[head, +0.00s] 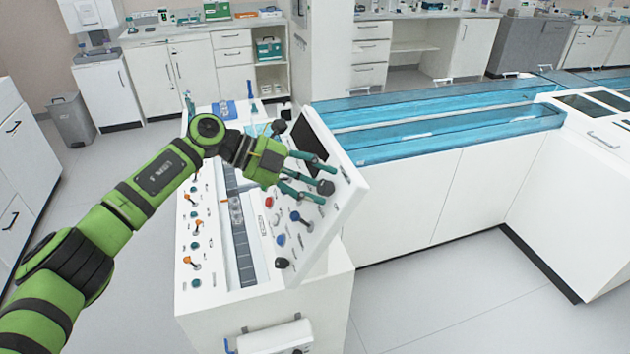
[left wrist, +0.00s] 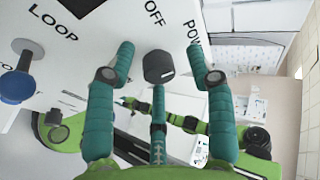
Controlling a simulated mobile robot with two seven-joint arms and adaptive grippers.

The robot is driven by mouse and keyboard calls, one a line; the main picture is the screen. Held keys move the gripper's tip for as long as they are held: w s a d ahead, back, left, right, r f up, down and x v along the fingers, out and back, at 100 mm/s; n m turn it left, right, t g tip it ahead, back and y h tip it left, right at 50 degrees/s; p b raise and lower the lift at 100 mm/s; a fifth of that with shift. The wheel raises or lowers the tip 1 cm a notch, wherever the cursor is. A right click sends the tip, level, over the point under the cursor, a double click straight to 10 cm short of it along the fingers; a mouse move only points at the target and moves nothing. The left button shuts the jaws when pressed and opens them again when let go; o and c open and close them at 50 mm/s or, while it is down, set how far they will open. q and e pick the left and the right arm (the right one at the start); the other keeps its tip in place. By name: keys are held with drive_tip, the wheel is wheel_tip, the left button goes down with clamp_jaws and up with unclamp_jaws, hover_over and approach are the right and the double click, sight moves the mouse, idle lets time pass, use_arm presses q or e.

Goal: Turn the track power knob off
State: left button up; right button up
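The track power knob is a dark grey knob (head: 325,187) on the tilted white control panel (head: 335,225) of the console. In the left wrist view the knob (left wrist: 158,66) sits beside the word OFF and a partly hidden word starting with POW. My left gripper (head: 308,178) is at the panel with its teal fingers spread. In the left wrist view the fingers of the gripper (left wrist: 160,75) stand around the knob with visible gaps at both sides. I cannot tell which way the knob points. My right gripper does not show clearly.
A blue knob (left wrist: 17,86) sits near the LOOP label in the left wrist view. Red and blue knobs and a dark screen (head: 309,139) share the panel. A blue-topped track bench (head: 440,115) stands to the right. The floor (head: 450,300) at front right is clear.

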use_arm(q)
drive_tip(key=v, duration=1.2)
